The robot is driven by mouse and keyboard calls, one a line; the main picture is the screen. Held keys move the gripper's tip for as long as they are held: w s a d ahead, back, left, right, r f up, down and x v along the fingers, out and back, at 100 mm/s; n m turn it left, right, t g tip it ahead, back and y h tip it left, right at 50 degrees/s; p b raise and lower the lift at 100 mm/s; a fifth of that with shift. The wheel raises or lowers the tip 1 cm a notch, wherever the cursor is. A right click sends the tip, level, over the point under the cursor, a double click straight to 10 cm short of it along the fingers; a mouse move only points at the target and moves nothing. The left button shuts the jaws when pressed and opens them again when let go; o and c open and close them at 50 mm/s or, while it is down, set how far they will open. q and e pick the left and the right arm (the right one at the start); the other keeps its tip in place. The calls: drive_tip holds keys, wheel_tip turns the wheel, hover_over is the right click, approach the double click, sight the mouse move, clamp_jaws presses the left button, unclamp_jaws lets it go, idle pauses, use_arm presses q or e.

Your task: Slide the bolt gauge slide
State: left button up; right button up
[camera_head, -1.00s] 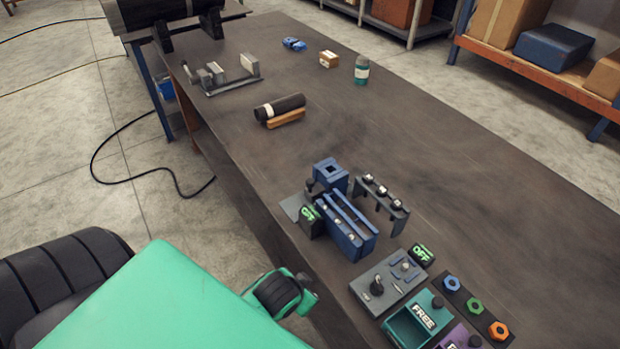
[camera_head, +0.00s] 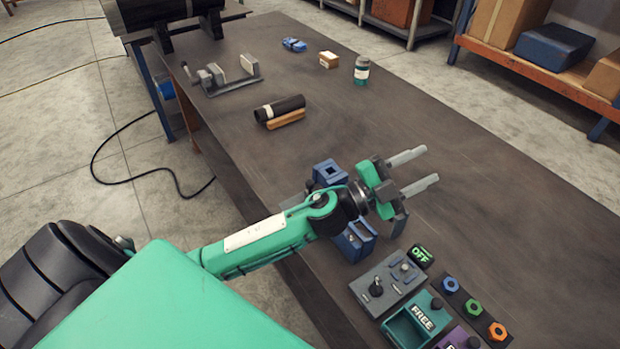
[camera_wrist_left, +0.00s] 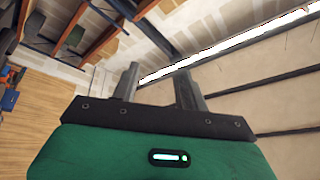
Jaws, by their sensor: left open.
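My left gripper (camera_head: 428,167) is open and empty above the table, with its two fingers pointing right. It also shows in the left wrist view (camera_wrist_left: 158,80), where the fingers are apart and nothing is between them. A blue fixture, possibly the bolt gauge (camera_head: 357,243), stands on the table below my left arm. Its middle and the dark rack of bolts beside it are hidden by the arm. A blue block with a square hole (camera_head: 328,172) shows just behind the arm. I cannot tell which part is the slide. My right gripper is not in view.
A grey latch plate (camera_head: 388,283), a black OFF box (camera_head: 421,257), a teal FREE tray (camera_head: 402,327) and coloured nuts (camera_head: 474,306) lie at the near end. A dark cylinder (camera_head: 280,107) and a grey clamp (camera_head: 222,80) are farther back. The table's right side is clear.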

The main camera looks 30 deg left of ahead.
use_arm(q)
drive_tip(key=s+d+m+g+h, duration=0.1)
drive_tip(key=d+m+g+h, duration=0.35)
drive_tip(key=m+g, duration=0.4)
drive_tip(key=m+g+y, duration=0.5)
drive_tip(key=g+y, duration=0.4)
drive_tip(key=y, duration=0.9)
approach(310, 182)
drive_tip(key=shift+t, duration=0.25)
drive_tip(key=f+p, duration=0.2)
drive_tip(key=f, duration=0.1)
drive_tip(key=f+p, duration=0.2)
drive_tip(key=f, duration=0.2)
drive_tip(key=shift+s+d+f+p, duration=0.1)
drive_tip(key=shift+s+f+p, duration=0.1)
drive_tip(key=shift+p, duration=0.1)
drive_tip(key=shift+f, duration=0.7)
clamp_jaws()
